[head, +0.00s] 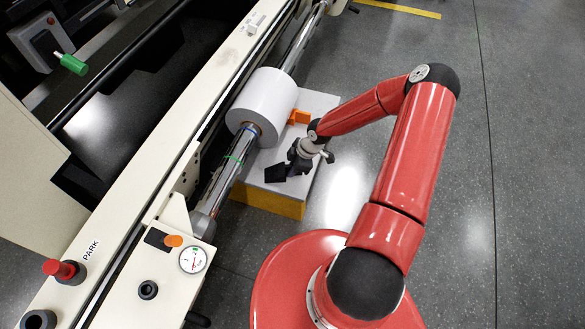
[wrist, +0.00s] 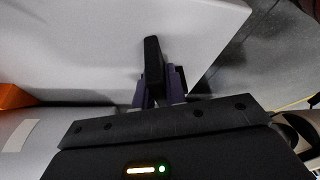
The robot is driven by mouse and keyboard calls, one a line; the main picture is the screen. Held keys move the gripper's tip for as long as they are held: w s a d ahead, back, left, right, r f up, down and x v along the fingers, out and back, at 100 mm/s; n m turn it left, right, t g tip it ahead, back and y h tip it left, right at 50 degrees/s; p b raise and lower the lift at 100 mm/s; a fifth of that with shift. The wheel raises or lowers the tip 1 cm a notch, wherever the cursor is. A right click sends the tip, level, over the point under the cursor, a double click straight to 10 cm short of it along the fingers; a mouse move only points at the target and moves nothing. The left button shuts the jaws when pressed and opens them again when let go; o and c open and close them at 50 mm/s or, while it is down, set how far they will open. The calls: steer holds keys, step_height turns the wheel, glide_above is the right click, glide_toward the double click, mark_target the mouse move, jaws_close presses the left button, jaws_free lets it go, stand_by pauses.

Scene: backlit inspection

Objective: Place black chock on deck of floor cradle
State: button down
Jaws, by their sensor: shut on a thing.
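The floor cradle has a pale deck (head: 320,99) and yellow sides, and stands on the floor beside the machine. The black chock (head: 275,173) is a dark wedge at the deck's near end; in the wrist view it is a narrow black piece (wrist: 153,60) over the pale deck (wrist: 70,40). My gripper (head: 289,169) is shut on the chock, with its purple fingers (wrist: 160,88) on either side of it. I cannot tell whether the chock touches the deck. Its lower part is hidden by the fingers.
A white roll (head: 262,105) on a steel shaft (head: 228,172) lies along the cradle's left side. An orange block (head: 299,117) sits on the deck by the roll; it shows at the wrist view's left edge (wrist: 14,96). Open grey floor (head: 530,150) lies to the right.

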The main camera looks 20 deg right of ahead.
steer(key=c, duration=1.5)
jaws_free()
steer(key=shift+o, duration=0.2)
steer(key=s+d+r+m+g+h+p, duration=0.1)
steer(key=s+d+r+m+h, duration=0.15)
steer(key=r, duration=0.95)
steer(key=s+d+r+m+h, duration=0.1)
steer(key=s+d+r+h, duration=0.2)
steer(key=r, duration=0.8)
steer(key=s+a+r+m+t, duration=0.2)
steer(key=s+a+r+m, duration=0.2)
steer(key=s+r, duration=0.5)
steer(key=s+a+r+m+t+y, duration=0.1)
steer(key=s+a+r+m+t, duration=0.2)
steer(key=s+r+m, duration=0.4)
step_height(320, 180, up, 8)
steer(key=shift+s+a+f+m, duration=0.15)
steer(key=shift+s+a+m, duration=0.25)
steer(key=shift+s, duration=0.65)
